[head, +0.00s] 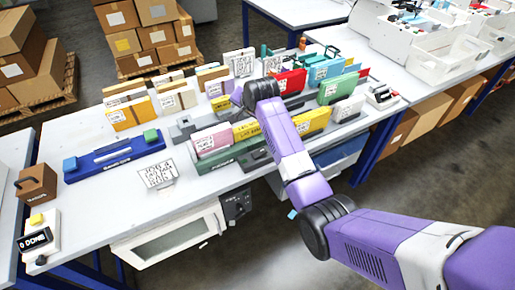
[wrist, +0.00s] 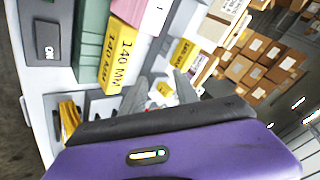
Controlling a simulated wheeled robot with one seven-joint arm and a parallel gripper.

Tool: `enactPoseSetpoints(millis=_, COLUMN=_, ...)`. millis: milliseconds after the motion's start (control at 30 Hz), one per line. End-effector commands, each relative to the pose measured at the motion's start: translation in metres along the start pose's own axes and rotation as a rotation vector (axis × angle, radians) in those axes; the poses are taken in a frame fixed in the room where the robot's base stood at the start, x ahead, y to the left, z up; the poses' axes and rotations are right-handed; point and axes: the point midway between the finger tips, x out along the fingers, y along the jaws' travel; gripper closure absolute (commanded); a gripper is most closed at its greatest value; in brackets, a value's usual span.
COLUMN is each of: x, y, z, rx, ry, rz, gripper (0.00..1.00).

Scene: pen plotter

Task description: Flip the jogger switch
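I cannot single out the jogger switch for sure. A dark grey panel marked "ON" (wrist: 45,42) shows at the upper left of the wrist view. A dark control box (head: 236,205) hangs under the table's front edge in the head view; its details are too small to tell. A long blue device (head: 112,157) with a label lies on the left of the table. My gripper (wrist: 166,93) has its two grey fingers apart, with nothing visibly held between them. In the head view my purple arm reaches over the middle of the table and its fingertips are hidden.
Green racks (head: 235,155) hold upright pink and yellow blocks; one yellow block (wrist: 120,55) is close to my fingers. A handwritten sign (head: 158,176) stands in front. A "DONE" button box (head: 38,235) is at far left.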

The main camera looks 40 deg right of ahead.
Motion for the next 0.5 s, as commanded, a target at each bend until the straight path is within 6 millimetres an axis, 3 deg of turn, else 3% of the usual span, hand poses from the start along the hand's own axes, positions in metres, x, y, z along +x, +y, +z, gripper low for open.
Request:
enactPoseSetpoints(millis=67, x=-0.002, y=-0.001, z=-0.013, rx=0.099, ry=-0.063, rz=0.093, gripper=0.64)
enactPoseSetpoints(millis=167, x=-0.007, y=0.012, z=-0.009, rx=0.233, ry=-0.154, rz=0.245, gripper=0.64)
enactPoseSetpoints(millis=400, x=-0.026, y=0.077, z=0.049, rx=0.479, ry=-0.305, rz=0.615, gripper=0.64)
enactPoseSetpoints(millis=500, x=-0.038, y=0.087, z=0.058, rx=0.547, ry=-0.315, rz=0.695, gripper=0.64)
